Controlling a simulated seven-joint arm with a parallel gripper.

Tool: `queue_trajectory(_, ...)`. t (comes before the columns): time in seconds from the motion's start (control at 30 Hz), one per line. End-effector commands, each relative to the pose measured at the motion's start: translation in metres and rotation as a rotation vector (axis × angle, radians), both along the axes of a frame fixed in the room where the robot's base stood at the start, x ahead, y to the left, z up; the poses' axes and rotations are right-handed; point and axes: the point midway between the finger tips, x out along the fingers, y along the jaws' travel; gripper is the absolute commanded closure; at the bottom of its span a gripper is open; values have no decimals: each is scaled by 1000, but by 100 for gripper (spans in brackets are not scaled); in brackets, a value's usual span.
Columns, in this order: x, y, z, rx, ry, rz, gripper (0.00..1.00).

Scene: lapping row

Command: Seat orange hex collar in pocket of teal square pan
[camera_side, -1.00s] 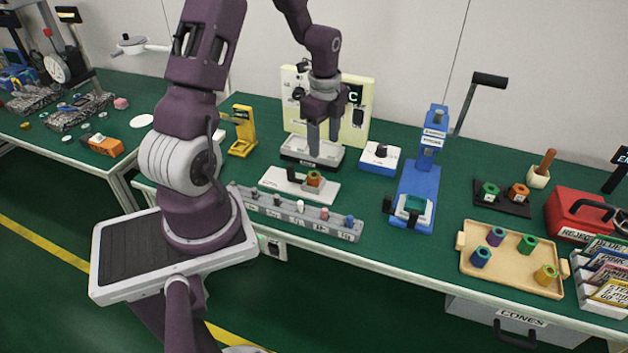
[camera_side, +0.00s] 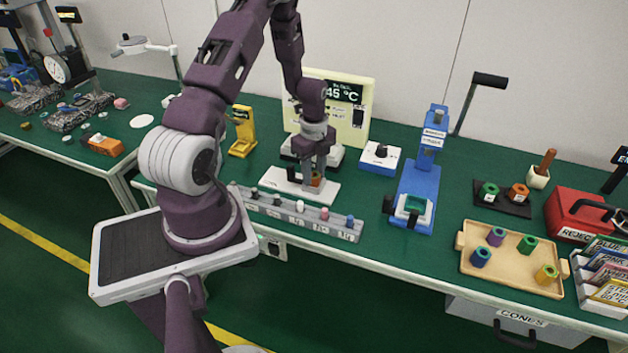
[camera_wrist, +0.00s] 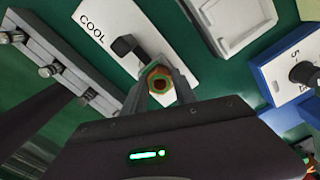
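A small hex collar, orange with green showing on it (camera_wrist: 160,82), sits on the white plate marked COOL (camera_wrist: 112,25). In the side view the collar (camera_side: 316,180) is partly hidden by my fingers. My gripper (camera_wrist: 160,88) points down with a finger on either side of the collar; the fingers look apart, with a thin gap to it. The gripper also shows low over the plate in the side view (camera_side: 314,178). A teal square pan (camera_side: 414,204) sits in the pale frame at the foot of the blue lever press (camera_side: 421,185).
A dark block (camera_wrist: 124,45) stands on the plate close beside the collar. A grey rack with several pegs (camera_side: 298,210) lies in front. A black mat (camera_side: 502,198) with green and orange collars and a wooden tray (camera_side: 510,270) with several collars are right.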

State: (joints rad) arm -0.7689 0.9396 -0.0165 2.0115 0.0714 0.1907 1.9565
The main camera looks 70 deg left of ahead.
Motion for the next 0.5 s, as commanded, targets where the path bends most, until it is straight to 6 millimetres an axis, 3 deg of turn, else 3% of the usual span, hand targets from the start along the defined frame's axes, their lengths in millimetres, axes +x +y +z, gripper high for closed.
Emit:
queue_trajectory(0.03,0,0,0,0,0,0,79)
queue_trajectory(0.13,0,0,0,0,0,0,99)
queue_trajectory(0.17,0,0,0,0,0,0,100)
queue_trajectory(0.4,0,0,2,0,-1,0,100)
queue_trajectory(0.5,1,1,17,2,-4,1,100)
